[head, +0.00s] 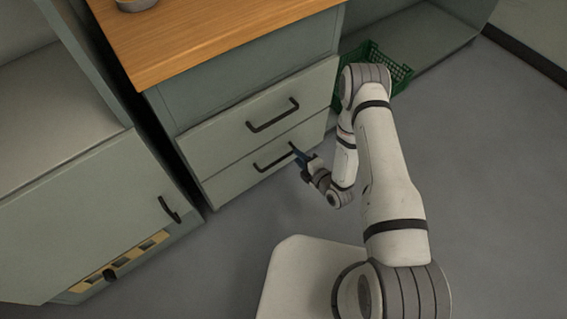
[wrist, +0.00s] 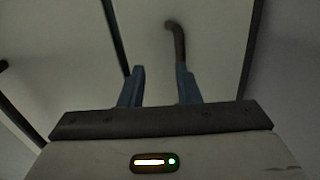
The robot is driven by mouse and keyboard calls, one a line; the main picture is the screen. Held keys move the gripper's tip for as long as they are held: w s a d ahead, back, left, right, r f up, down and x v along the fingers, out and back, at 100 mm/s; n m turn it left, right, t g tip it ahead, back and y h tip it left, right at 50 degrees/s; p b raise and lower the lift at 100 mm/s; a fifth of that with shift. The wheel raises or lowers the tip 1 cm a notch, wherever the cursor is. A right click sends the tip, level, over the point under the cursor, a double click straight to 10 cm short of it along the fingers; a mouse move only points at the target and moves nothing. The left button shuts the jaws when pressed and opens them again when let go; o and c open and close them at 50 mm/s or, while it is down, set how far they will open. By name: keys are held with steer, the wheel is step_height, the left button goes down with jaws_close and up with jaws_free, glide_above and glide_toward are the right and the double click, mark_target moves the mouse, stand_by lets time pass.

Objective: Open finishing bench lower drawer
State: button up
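The finishing bench lower drawer (head: 232,187) is the bottom one of two grey fronts under the wooden top, and it looks shut, about flush with the one above. Its dark bar handle (head: 270,163) runs along the front. My gripper (head: 298,154) is at the right end of this handle, with the arm reaching down from the right. In the wrist view my gripper (wrist: 160,74) has its two blue fingers apart with nothing held between them. The handle (wrist: 178,42) reaches down to the right finger there; I cannot tell whether they touch.
The upper drawer (head: 225,140) with its own dark handle (head: 272,115) is just above. A green crate (head: 399,75) stands right of the bench. A grey cabinet (head: 85,215) is at the left. The floor (head: 490,190) at the right is clear.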

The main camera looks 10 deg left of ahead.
mark_target(285, 156)
steer(key=shift+n+y, duration=0.4)
steer(key=a+f+b, duration=0.1)
steer(key=a, duration=0.1)
steer(key=w+a+f+b, duration=0.1)
steer(key=a+f, duration=0.1)
steer(key=w+a+f+b, duration=0.1)
steer(key=a, duration=0.1)
steer(key=shift+w+f, duration=0.2)
steer(key=shift+f, duration=0.05)
steer(key=shift+c, duration=0.5)
jaws_close()
